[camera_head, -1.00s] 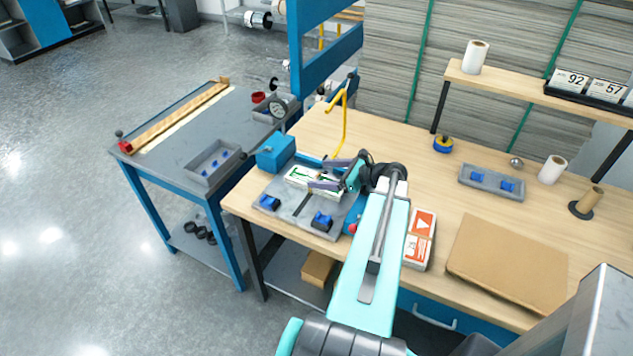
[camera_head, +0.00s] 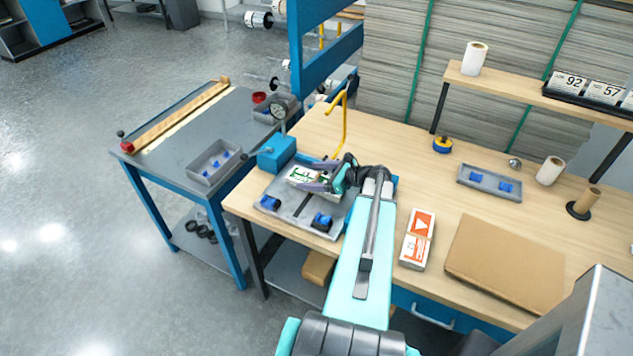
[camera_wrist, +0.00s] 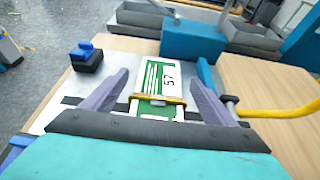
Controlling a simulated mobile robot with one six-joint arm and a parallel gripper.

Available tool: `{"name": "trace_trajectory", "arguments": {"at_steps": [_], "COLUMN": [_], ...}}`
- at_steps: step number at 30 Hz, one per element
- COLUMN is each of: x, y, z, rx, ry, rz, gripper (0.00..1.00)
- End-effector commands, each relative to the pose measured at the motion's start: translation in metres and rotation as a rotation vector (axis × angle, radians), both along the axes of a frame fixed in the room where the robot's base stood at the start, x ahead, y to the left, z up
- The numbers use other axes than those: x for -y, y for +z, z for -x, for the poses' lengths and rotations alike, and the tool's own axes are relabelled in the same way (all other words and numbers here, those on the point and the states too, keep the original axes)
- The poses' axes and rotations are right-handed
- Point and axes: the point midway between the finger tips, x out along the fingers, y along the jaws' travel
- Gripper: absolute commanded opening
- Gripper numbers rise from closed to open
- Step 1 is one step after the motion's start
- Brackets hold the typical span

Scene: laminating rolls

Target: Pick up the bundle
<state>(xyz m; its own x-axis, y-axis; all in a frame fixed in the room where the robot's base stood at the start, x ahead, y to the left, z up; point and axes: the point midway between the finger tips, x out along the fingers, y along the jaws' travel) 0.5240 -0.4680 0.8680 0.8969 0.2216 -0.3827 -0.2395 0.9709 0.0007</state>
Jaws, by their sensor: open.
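In the head view the bundle (camera_head: 300,175) shows partly behind my gripper. My gripper (camera_head: 312,180) is open. In the wrist view its two purple fingers (camera_wrist: 160,92) stand on either side of the bundle's near end, with gaps to it. Whether the fingers are level with the bundle or above it is hard to tell.
A blue block (camera_head: 276,153) stands behind the bundle, and blue-topped clamps (camera_head: 321,222) sit on the plate's front. A yellow bent rod (camera_head: 345,125) rises to the right.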

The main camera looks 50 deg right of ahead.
Motion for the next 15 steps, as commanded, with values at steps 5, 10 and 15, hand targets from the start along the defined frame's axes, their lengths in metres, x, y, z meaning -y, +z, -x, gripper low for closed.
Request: {"name": "trace_trajectory", "arguments": {"at_steps": [5, 10, 15], "x": [-0.004, -0.006, -0.006], "y": [-0.007, -0.011, -0.011], "z": [-0.02, -0.026, -0.026], "rx": [0.0, 0.0, 0.0], "ry": [0.002, -0.001, -0.001], "rz": [-0.001, 0.0, 0.0], "gripper": [0.8, 0.8, 0.8]}}
